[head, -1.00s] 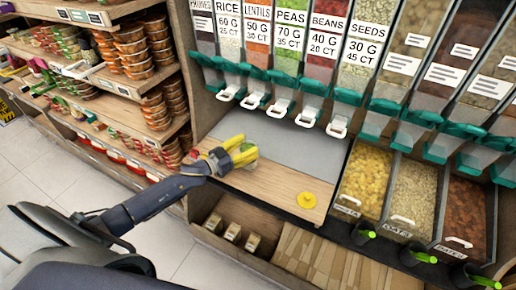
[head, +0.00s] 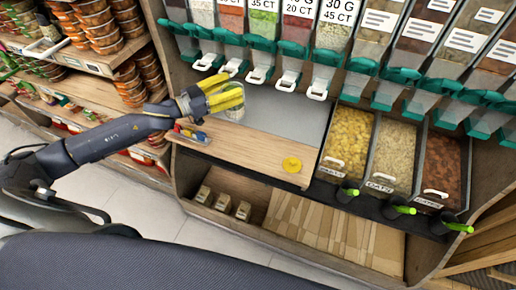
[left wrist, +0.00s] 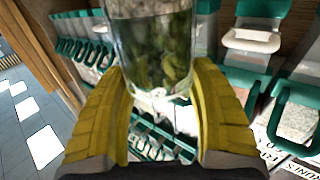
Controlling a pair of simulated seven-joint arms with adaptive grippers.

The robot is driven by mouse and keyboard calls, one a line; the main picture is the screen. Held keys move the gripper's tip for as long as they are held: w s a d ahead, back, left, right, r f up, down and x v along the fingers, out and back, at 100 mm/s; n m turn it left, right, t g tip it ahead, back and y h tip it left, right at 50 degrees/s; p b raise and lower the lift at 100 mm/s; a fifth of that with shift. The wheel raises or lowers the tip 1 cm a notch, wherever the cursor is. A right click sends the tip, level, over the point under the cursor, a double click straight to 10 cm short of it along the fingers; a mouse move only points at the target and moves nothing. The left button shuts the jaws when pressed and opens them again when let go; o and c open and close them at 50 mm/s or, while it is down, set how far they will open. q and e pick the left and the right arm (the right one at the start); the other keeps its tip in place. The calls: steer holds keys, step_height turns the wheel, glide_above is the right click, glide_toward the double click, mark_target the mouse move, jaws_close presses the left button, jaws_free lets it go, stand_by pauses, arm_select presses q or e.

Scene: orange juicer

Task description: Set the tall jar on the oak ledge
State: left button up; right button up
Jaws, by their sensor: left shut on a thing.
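My left gripper (head: 226,98) is shut on a clear jar (head: 236,111), with its yellow fingers on either side of it. In the left wrist view the jar (left wrist: 155,50) is see-through with dark green contents, between the two fingers (left wrist: 165,115). The jar appears held above the back left part of the oak ledge (head: 245,150); its exact height is hard to tell. A round yellow lid (head: 292,164) lies on the ledge at the right. My right gripper is not in view.
Dispensers with teal spouts (head: 360,67) hang behind the ledge. Small coloured items (head: 190,133) sit at its left end. Open bins (head: 346,142) stand to the right, stacked tubs (head: 130,75) to the left. The ledge's middle is clear.

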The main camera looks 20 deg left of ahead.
arm_select(q)
step_height(320, 180, down, 20)
stand_by(0.8)
steer(key=o, duration=1.5)
steer(key=shift+f, duration=0.1)
steer(key=shift+o, duration=0.2)
steer(key=v, duration=1.2)
